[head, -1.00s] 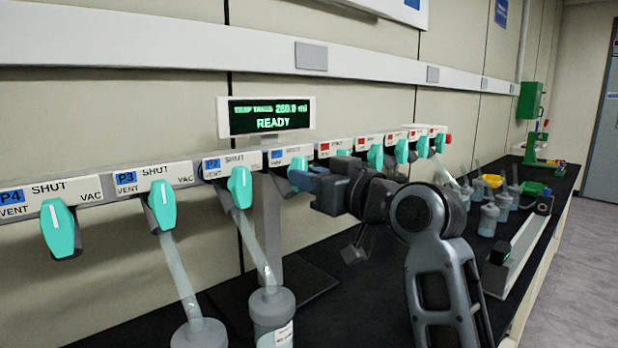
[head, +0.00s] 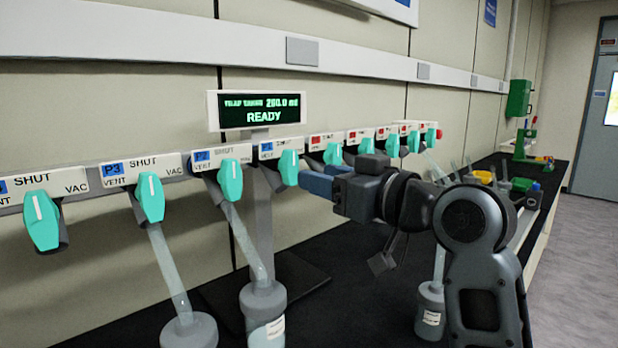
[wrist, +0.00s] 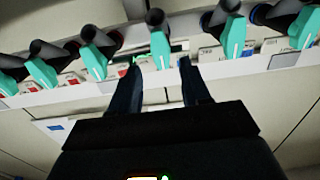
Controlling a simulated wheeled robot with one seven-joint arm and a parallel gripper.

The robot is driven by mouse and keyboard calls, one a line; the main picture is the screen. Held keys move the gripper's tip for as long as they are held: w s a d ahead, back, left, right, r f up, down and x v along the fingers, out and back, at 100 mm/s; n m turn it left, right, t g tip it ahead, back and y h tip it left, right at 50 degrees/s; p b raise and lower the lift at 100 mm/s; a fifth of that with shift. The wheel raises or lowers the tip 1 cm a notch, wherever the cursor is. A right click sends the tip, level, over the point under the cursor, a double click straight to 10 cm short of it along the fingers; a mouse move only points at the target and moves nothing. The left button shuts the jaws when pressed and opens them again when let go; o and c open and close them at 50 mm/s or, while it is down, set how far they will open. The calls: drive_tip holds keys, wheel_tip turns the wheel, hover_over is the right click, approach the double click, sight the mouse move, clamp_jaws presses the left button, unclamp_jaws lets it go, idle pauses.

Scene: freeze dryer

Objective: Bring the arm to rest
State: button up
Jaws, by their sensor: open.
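My gripper (head: 312,183) is open and empty, with its blue fingers pointing left toward the valve row in the head view. My arm is bent, with a large joint at the right of the head view.
The valve manifold (head: 75,185) runs along the wall. A display (head: 258,112) reads READY. A green device (head: 525,145) is at the far bench end. Open floor (head: 590,260) is at right.

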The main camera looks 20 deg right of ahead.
drive_tip(key=shift+v, duration=0.85)
drive_tip(key=s+f+m+h, duration=0.2)
drive_tip(key=s+f, duration=0.3)
drive_tip(key=f, duration=0.3)
drive_tip(key=s+f+m+g+h, duration=0.1)
drive_tip(key=s+f, duration=0.5)
drive_tip(key=f, duration=0.3)
drive_tip(key=s+f+m+h, duration=0.2)
drive_tip(key=s+f, duration=0.3)
drive_tip(key=f, duration=0.3)
drive_tip(key=s+a+f, duration=0.1)
drive_tip(key=s, duration=1.2)
drive_tip(key=s+a+f+n+g, duration=0.1)
drive_tip(key=s+f, duration=0.1)
drive_tip(key=s, duration=1.1)
drive_tip(key=shift+a+h, duration=0.15)
drive_tip(key=shift+h, duration=0.15)
drive_tip(key=shift+s, duration=0.15)
